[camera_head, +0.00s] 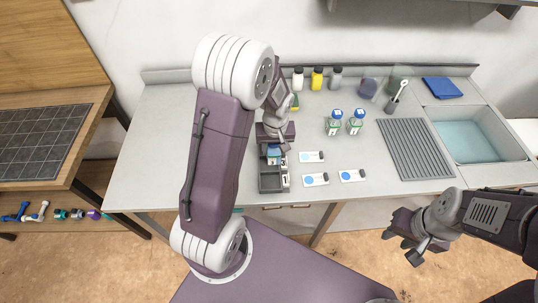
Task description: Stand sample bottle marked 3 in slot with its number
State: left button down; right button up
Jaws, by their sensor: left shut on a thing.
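My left gripper (273,148) is at the grey slotted rack (270,187), shut on a sample bottle (273,160). The bottle is mostly hidden by the gripper, and its number cannot be read. It is at the far part of the rack; whether it rests in a slot or hangs just above cannot be told. White number labels show along the rack's right side, too small to read surely. Two more blue-capped sample bottles, one (334,124) left of the other (355,123), stand upright on the counter. My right gripper (402,246) is open and empty, away from the counter front.
A ribbed grey drainboard (414,149) and a sink (468,142) are at the right. Small bottles (317,80) stand along the back wall, with a blue cloth (442,88) at the back right.

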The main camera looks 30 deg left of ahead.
aim_at(269, 156)
pick_arm(q)
jog(key=shift+a+f, duration=0.6)
jog(key=shift+a, duration=0.35)
notch_tip(269, 156, down, 4)
jog(key=shift+s+d+r, duration=0.1)
jog(key=shift+r, duration=0.05)
jog(key=shift+f, duration=0.25)
jog(key=c, duration=0.8)
grip_release()
jog(key=shift+o, duration=0.2)
jog(key=r, duration=0.4)
jog(key=s+r, duration=0.1)
jog(key=r, duration=0.3)
jog(key=d+r+p, duration=0.1)
jog(key=r, duration=0.3)
jog(key=shift+s+r, duration=0.1)
jog(key=shift+s, duration=0.1)
jog(key=s+d+f+m+h, duration=0.1)
jog(key=s+d+m, duration=0.5)
jog(key=s, duration=0.5)
jog(key=shift+d+f, duration=0.15)
